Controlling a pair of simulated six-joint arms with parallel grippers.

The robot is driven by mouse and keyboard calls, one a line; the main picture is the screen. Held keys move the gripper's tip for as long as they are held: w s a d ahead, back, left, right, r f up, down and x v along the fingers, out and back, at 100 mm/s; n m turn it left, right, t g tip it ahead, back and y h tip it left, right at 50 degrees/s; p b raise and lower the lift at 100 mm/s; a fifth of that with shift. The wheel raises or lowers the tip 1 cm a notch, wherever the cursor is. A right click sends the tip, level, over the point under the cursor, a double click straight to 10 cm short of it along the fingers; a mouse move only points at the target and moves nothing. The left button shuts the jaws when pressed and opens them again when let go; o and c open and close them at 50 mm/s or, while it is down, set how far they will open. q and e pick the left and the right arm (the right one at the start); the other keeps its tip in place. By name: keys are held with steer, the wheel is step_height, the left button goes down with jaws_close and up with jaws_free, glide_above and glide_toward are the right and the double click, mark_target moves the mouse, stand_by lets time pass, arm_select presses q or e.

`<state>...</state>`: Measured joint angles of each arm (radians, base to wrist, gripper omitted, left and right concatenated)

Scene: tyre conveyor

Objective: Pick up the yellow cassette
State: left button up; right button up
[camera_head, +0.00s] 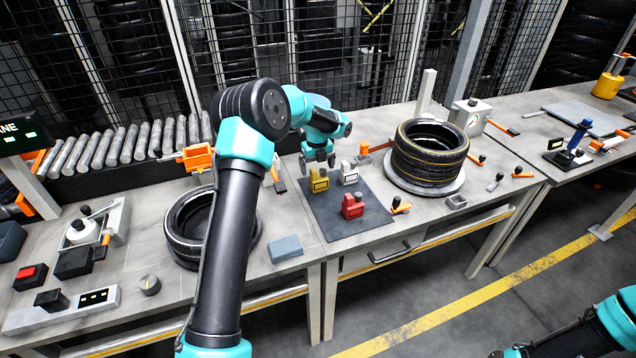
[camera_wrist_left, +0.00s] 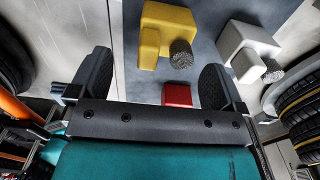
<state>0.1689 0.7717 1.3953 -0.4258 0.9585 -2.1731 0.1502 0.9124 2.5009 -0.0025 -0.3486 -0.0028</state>
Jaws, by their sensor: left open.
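The yellow cassette (camera_head: 319,183) stands on the dark mat (camera_head: 331,222), at its back left. My left gripper (camera_head: 317,162) is just above and behind it, open and empty. In the left wrist view the yellow cassette (camera_wrist_left: 160,45) shows beyond the gap between the open fingers (camera_wrist_left: 155,82), apart from both of them. A white cassette (camera_head: 348,174) stands to its right and a red cassette (camera_head: 353,207) stands in front. The red one (camera_wrist_left: 177,95) is partly hidden by the gripper body in the wrist view. My right gripper is out of view.
A tyre stack (camera_head: 430,160) stands right of the mat. Another tyre (camera_head: 185,227) lies left, partly behind my left arm. The mat's front left is clear.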

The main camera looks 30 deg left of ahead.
mark_target(319, 177)
arm_select(q)
steer(key=shift+f, duration=0.3)
steer(key=shift+w+d+f, duration=0.1)
steer(key=shift+w+f, duration=0.05)
steer(key=shift+f, duration=1.2)
steer(key=shift+w+f, duration=0.15)
steer(key=shift+f, duration=1.15)
steer(key=c, duration=1.1)
